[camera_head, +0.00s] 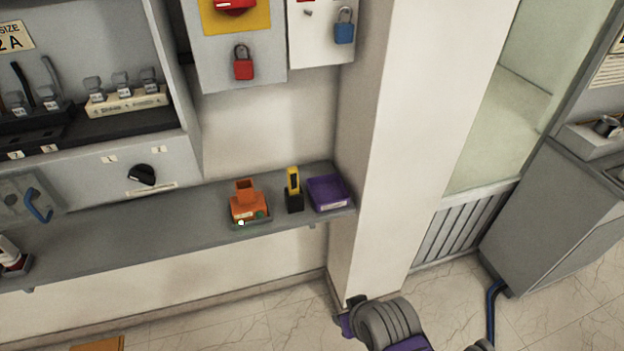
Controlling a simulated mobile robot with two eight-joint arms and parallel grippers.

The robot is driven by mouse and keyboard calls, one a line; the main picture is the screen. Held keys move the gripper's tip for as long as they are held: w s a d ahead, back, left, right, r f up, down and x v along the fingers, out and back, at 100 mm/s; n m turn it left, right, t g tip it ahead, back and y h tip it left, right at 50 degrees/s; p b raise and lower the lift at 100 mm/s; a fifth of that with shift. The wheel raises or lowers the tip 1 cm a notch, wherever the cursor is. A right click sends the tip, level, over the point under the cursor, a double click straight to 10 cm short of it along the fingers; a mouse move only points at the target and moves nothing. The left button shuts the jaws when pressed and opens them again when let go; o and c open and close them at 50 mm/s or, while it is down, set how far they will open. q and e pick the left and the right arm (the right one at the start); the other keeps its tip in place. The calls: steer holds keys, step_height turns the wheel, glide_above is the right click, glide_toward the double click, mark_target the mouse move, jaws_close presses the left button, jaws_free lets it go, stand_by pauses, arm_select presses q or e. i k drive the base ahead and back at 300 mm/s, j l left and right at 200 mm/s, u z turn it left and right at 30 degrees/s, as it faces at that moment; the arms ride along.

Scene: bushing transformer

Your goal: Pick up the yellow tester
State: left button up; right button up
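The yellow tester (293,180) stands upright in a small black holder (294,202) on the grey wall shelf (180,221). It is between an orange holder on its left and a purple tray on its right. Its lower part is hidden in the black holder. A purple and grey part of my own arm shows at the bottom, right of centre, well below and in front of the shelf. No gripper fingers can be made out, and nothing touches the tester.
The orange holder (247,205) and purple tray (327,193) sit close beside the tester. A white pillar (425,130) rises just right of the shelf's end. Red (243,66) and blue (344,28) padlocks hang above. The shelf's middle is clear.

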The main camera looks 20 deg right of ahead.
mark_target(292, 174)
steer(key=i+l, duration=0.1)
steer(key=l, duration=1.65)
